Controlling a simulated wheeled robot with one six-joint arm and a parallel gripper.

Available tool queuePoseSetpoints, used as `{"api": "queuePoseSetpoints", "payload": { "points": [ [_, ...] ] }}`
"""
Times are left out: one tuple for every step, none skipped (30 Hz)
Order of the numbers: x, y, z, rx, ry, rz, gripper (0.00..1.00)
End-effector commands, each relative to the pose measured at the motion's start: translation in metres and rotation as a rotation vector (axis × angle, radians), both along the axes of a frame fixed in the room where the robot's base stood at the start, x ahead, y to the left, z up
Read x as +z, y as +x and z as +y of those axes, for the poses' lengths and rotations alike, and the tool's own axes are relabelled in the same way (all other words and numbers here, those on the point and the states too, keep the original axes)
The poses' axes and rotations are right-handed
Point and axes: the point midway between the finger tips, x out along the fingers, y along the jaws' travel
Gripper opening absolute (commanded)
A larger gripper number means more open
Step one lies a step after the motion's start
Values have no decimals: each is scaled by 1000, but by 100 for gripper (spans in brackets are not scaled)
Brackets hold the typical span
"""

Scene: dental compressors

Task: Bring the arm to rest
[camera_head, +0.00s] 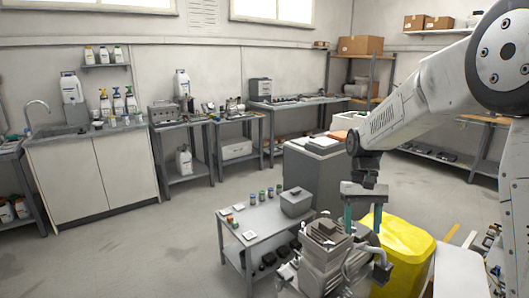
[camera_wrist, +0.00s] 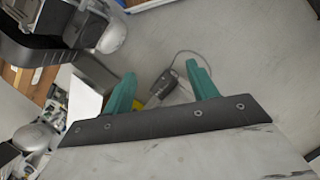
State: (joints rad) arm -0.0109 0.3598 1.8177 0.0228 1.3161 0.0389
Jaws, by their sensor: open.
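My gripper (camera_head: 362,218) hangs from my white arm at the right of the head view, with its teal fingers pointing down. It is above and beside a grey metal machine (camera_head: 325,245); I cannot tell whether they touch. In the wrist view my gripper (camera_wrist: 160,88) shows two teal fingers spread apart with nothing held between them. Beyond the fingers lies a small dark device with a cable (camera_wrist: 168,82) on a grey surface.
A low grey table (camera_head: 262,220) with small jars and a grey box (camera_head: 296,202) stands left of the machine. A yellow bin (camera_head: 405,245) stands right of my gripper. A grey cabinet (camera_head: 312,172) is behind. Open floor (camera_head: 150,255) lies to the left.

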Motion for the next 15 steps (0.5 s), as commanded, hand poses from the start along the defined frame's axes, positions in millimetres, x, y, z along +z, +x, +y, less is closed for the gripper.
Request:
{"api": "queuePoseSetpoints", "payload": {
  "points": [
    [15, -21, -1, 4, 0, -20, 58],
    [22, -33, -1, 6, -1, -29, 58],
    [30, -48, -2, 10, 0, -42, 58],
    [36, -60, -3, 13, 0, -52, 58],
    [42, -72, -3, 15, -1, -63, 58],
    [48, -88, -4, 18, -1, -77, 58],
    [52, -99, -4, 20, -2, -88, 58],
    [57, -111, -5, 23, -3, -99, 58],
    [61, -127, -5, 25, -4, -113, 58],
    [64, -139, -6, 27, -4, -125, 58],
    [67, -151, -6, 29, -4, -137, 58],
    [70, -166, -7, 31, -5, -154, 58],
    [72, -177, -7, 32, -6, -166, 58],
    [74, -188, -7, 33, -7, -179, 58],
    [76, -203, -8, 35, -8, -196, 58]
  ]
}}
